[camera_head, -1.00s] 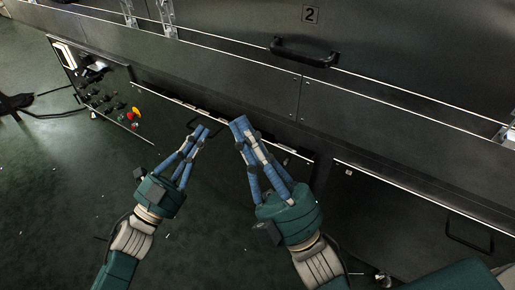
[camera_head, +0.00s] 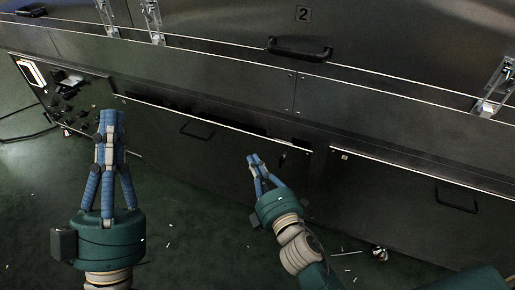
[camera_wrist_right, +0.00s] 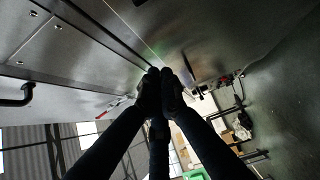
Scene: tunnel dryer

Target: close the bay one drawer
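A wide dark lower drawer front (camera_head: 215,155) with a black loop handle (camera_head: 197,129) is in the middle of the head view. A dark gap shows behind its pale top edge, so it stands slightly out from the machine. No bay one label is readable. My right gripper (camera_head: 254,160) has its blue fingertips together, close before the drawer's right part; contact cannot be told. In the right wrist view, the dark fingertips (camera_wrist_right: 164,76) meet with nothing visible between them. My left gripper (camera_head: 111,116) is raised at the left, fingertips together and empty, left of the drawer.
A second lower panel (camera_head: 400,195) with a loop handle (camera_head: 456,199) is at the right. A control panel (camera_head: 70,92) is at left. The green floor has small scraps.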

